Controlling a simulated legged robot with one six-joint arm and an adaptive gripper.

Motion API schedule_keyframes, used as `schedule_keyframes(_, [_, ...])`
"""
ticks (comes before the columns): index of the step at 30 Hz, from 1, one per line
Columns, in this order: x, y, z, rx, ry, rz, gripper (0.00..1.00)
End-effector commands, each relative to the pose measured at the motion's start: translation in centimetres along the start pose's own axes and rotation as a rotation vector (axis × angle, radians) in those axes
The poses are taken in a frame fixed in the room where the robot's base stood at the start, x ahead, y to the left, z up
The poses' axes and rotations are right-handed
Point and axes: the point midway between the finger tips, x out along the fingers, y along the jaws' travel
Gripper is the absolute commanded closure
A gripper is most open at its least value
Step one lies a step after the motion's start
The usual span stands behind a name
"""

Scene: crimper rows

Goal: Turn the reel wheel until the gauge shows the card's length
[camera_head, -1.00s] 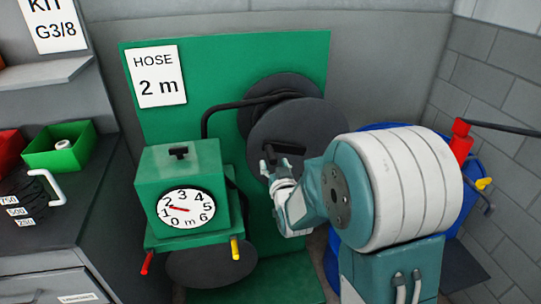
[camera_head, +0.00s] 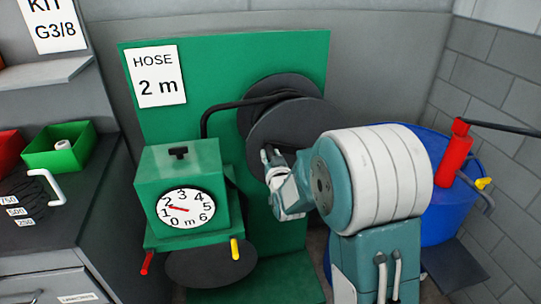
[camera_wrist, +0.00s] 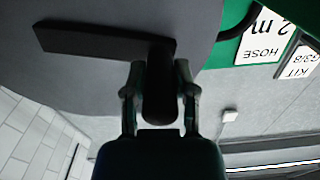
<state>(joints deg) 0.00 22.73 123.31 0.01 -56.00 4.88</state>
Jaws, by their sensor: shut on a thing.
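The dark round reel wheel (camera_head: 305,125) stands in front of the green panel. My gripper (camera_head: 270,157) is at the wheel's lower left face. In the wrist view it also shows (camera_wrist: 159,85), with its two fingers closed on either side of the dark crank handle (camera_wrist: 159,100). A flat dark crank bar (camera_wrist: 95,43) runs left from the handle. The white gauge (camera_head: 187,208) on the green box has a red needle pointing left and slightly up, between 1 and 2. The card (camera_head: 156,76) reads "HOSE 2 m".
A black hose (camera_head: 228,104) arches from the box to the reel. Red and yellow levers (camera_head: 235,249) stick out below the gauge. A blue drum (camera_head: 450,210) with a red pump (camera_head: 454,153) stands at the right. A counter with a green bin (camera_head: 60,146) is at the left.

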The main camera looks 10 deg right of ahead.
Motion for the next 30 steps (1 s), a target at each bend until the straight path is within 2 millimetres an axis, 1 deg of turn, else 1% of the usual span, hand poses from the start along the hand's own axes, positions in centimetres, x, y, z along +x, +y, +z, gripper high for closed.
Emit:
schedule_keyframes(5, [0.1,0.3,-1.0,0.077,0.004,0.000,1.00])
schedule_keyframes(9, [0.1,0.8,-2.4,0.203,0.006,0.000,1.00])
schedule_keyframes(15, [0.1,1.6,-3.9,0.347,0.006,0.000,1.00])
schedule_keyframes(20, [0.1,2.4,-4.9,0.368,0.006,0.000,1.00])
schedule_keyframes(28, [0.1,2.4,-5.0,0.366,0.005,-0.001,1.00])
schedule_keyframes(29, [0.1,2.4,-5.0,0.366,0.005,-0.001,0.59])
schedule_keyframes(30, [0.1,2.4,-5.0,0.366,0.005,-0.001,0.41])
